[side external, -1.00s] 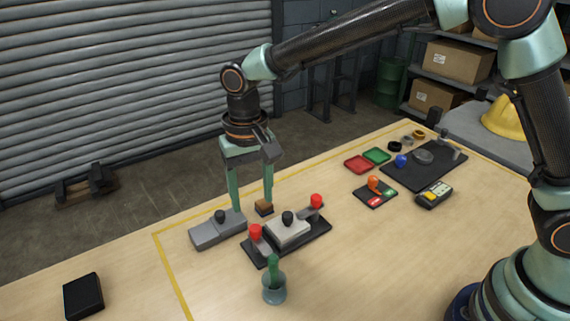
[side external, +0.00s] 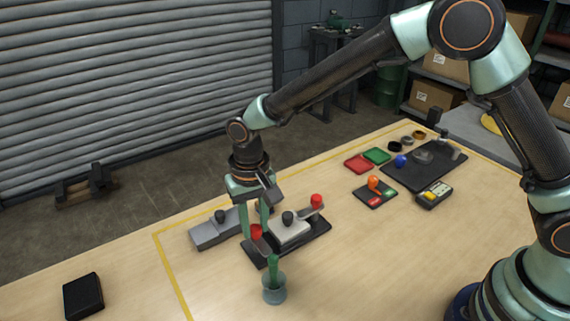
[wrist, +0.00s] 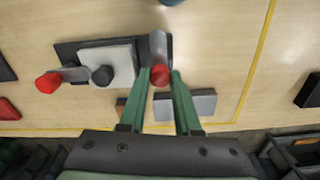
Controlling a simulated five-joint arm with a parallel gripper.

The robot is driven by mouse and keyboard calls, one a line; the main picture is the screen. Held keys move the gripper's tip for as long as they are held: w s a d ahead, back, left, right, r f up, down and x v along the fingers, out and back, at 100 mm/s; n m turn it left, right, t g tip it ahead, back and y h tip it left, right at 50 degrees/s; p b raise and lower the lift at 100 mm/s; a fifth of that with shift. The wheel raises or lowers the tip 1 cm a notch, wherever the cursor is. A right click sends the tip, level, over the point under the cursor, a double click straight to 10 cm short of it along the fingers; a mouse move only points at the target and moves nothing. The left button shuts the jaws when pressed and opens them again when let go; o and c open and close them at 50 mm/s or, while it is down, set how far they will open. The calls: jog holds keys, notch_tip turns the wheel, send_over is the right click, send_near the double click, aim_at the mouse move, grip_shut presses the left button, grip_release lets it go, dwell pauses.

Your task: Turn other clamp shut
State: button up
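The black fixture base (side external: 322,229) carries a pale grey casing (side external: 287,231) with a black knob (side external: 288,217). Two red-knobbed clamps flank it. The far clamp's red knob (side external: 316,201) stands at the right end, its grey lever reaching toward the casing in the wrist view (wrist: 75,74). The near clamp's red knob (side external: 257,231) also shows in the wrist view (wrist: 160,76); its grey lever (wrist: 158,45) lies along the base end, beside the casing. My gripper (side external: 255,233) is down at this knob, fingers closed in on both sides of it. Contact is hard to see.
A grey block with a black knob (side external: 210,236) lies just left of my gripper, partly hidden by it. Trays and small parts lie farther right.

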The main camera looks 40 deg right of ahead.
jog(key=shift+n, duration=0.3)
grip_shut()
jog(key=n, duration=0.3)
jog(key=shift+n, duration=0.3)
jog(key=n, duration=0.4)
jog(key=shift+n, duration=0.3)
jog(key=n, duration=0.9)
jog(key=shift+r, duration=0.1)
jog(key=o, duration=1)
grip_release()
